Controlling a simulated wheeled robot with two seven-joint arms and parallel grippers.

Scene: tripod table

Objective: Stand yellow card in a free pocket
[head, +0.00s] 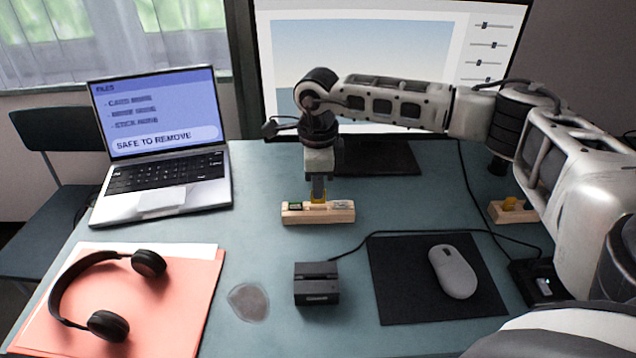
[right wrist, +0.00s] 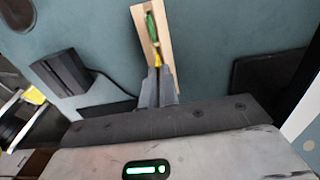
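My right gripper (head: 318,190) points down over the small wooden holder (head: 318,217) in the middle of the table. Its fingers are shut on the yellow card (head: 318,201), which is at the holder's middle; how deep it sits is hard to tell. A green card (head: 295,206) stands at the holder's left end and a pale grey piece (head: 341,205) lies at its right end. In the right wrist view the fingers (right wrist: 157,88) close around the yellow card (right wrist: 158,60), in line with the green card (right wrist: 152,28) on the holder (right wrist: 168,45). My left gripper is not in view.
A black card reader (head: 316,284) with a cable stands in front of the holder. A mouse (head: 453,271) lies on a black mat (head: 400,300). A laptop (head: 160,150), headphones (head: 75,300) and a monitor (head: 375,60) surround the space. Another wooden block (head: 497,212) is at right.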

